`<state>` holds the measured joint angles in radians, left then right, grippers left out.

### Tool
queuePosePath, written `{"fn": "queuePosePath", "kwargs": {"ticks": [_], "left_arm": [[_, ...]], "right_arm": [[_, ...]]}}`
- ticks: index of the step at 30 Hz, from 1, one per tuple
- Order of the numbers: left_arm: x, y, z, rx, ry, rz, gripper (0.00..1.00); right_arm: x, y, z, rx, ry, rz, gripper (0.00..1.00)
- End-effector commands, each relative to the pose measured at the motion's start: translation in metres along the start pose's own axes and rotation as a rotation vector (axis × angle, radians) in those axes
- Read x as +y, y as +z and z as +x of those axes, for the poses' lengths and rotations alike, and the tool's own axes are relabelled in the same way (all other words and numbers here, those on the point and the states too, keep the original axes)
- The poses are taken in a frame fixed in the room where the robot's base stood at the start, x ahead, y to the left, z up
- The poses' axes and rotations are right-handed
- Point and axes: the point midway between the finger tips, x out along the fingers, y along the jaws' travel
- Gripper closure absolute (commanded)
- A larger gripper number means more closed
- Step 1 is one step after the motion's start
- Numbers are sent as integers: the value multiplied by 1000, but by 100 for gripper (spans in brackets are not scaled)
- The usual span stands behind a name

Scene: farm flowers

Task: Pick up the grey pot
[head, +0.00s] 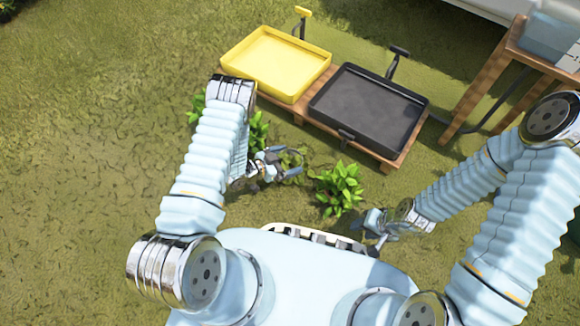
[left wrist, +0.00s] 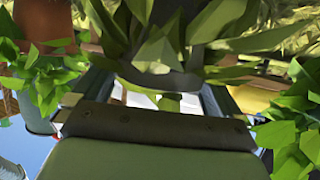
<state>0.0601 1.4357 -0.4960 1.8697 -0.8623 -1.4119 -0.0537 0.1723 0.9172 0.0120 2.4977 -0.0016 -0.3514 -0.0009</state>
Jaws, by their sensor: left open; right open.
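My left gripper (head: 290,165) is open, low over the grass between two leafy plants. In the left wrist view a rounded grey-green shape (left wrist: 165,80), possibly the grey pot, sits close in front of the open jaws, with large leaves (left wrist: 150,35) around it. I cannot tell whether it lies between the fingers. No grey pot can be clearly made out in the head view. My right gripper (head: 374,236) is open at the right, beside my body and below the right-hand plant (head: 340,188).
A yellow tray (head: 230,68) and a black tray (head: 420,112) stand on a wooden pallet (head: 388,163) beyond the grippers. More plants (head: 258,132) are partly behind my left arm. A brown pot (left wrist: 45,22) shows in the left wrist view. A wooden stand (head: 482,85) is at upper right. Grass at left is clear.

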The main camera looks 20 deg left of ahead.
Motion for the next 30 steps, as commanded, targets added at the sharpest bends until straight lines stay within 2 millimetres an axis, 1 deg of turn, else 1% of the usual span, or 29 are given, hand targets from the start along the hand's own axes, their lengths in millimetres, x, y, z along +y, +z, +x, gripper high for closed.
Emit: {"fn": "queuePosePath", "kwargs": {"ticks": [1,3,10,11,19,20,26,30], "left_arm": [[0,2,7,0,2,2,0],[0,1,12,-2,1,1,0],[0,0,14,-2,-1,-1,0],[0,0,14,-2,-1,-1,3],[0,0,13,-2,0,-1,44],[0,0,13,0,0,0,46],[0,-1,13,0,-1,0,46],[-1,-7,11,1,-1,1,47]], "right_arm": [[1,0,3,1,0,0,57],[1,0,4,1,0,0,57],[1,0,3,1,0,0,57],[1,0,3,1,0,0,57],[1,0,3,1,0,0,57],[1,0,3,1,0,0,57],[1,0,3,1,0,0,57],[0,0,0,1,0,0,57]]}}
